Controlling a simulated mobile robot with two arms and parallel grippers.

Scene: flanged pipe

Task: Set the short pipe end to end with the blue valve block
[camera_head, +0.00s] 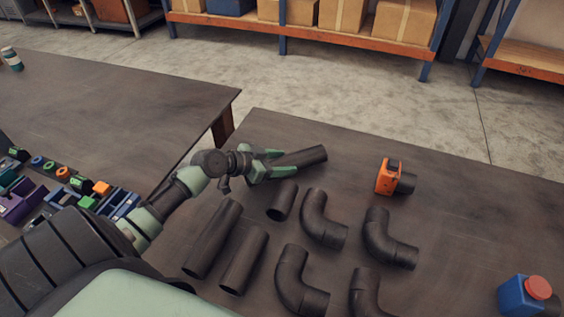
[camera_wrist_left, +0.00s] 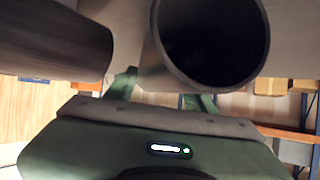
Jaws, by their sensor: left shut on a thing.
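The blue valve block (camera_head: 518,298), with a red knob on top, stands at the front right, partly cut off by the picture's edge. My right gripper is not in view.
Two longer pipes (camera_head: 212,240) and several elbow pipes (camera_head: 322,220) lie in front of the gripper. An orange block (camera_head: 387,177) with a dark stub stands to the right. The table's right side between the orange and blue blocks is clear. Another table (camera_head: 120,95) stands left.

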